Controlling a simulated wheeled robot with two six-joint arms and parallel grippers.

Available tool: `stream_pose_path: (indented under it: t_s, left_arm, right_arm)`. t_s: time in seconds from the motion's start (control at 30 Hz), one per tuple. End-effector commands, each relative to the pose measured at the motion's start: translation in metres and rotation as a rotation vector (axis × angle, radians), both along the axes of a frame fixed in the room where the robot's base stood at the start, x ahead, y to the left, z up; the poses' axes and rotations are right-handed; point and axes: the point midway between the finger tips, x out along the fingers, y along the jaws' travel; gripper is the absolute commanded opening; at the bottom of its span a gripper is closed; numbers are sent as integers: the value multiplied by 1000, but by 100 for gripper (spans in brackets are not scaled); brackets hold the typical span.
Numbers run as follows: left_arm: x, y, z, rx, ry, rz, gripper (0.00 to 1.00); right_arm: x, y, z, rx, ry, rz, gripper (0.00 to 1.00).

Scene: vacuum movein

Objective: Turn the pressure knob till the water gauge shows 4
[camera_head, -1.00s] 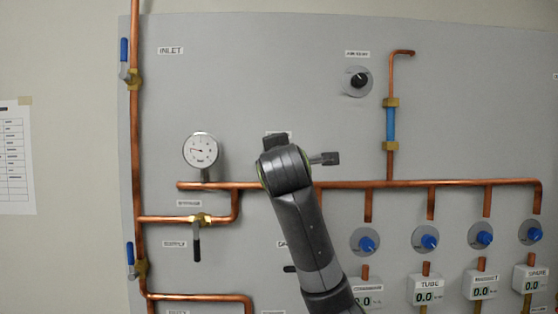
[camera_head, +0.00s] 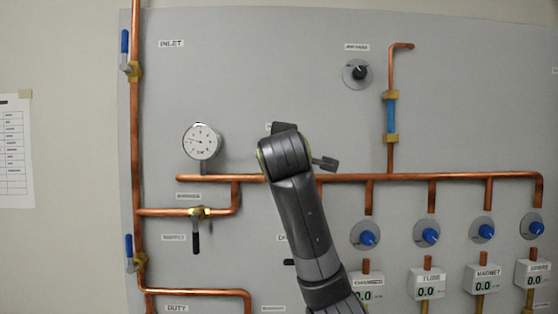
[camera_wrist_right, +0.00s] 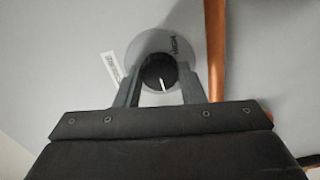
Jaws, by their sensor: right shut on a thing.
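The water gauge (camera_head: 201,142) is a round white dial at the left of the panel. Its needle points roughly left; the numbers are too small to read. My right gripper (camera_head: 288,152) is in front of the panel's middle, above the horizontal copper pipe, and hides what is behind it in the head view. In the right wrist view, the black pressure knob (camera_wrist_right: 157,74) with a white pointer line sits between the two fingers of my right gripper (camera_wrist_right: 160,84), which is shut on it. A pale disc (camera_wrist_right: 186,43) with a partly readable mark surrounds the knob. My left gripper is out of view.
A copper pipe (camera_head: 430,177) runs across below my right gripper. Another black knob (camera_head: 358,73) is at the upper right. Several blue knobs (camera_head: 368,237) line the lower right, above digital readouts (camera_head: 427,284). A valve with a black lever (camera_head: 196,236) is below the gauge.

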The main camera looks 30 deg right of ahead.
Motion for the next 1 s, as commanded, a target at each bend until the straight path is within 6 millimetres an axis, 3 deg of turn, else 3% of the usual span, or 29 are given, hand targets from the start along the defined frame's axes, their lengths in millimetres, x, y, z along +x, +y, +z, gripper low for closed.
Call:
stream_pose_path:
  t_s: [0.03,1.0]
  left_arm:
    - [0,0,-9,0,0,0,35]
    - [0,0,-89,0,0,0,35]
  right_arm:
    - [1,0,-6,42,-18,0,13]
    - [1,0,-7,828,-498,-3,13]
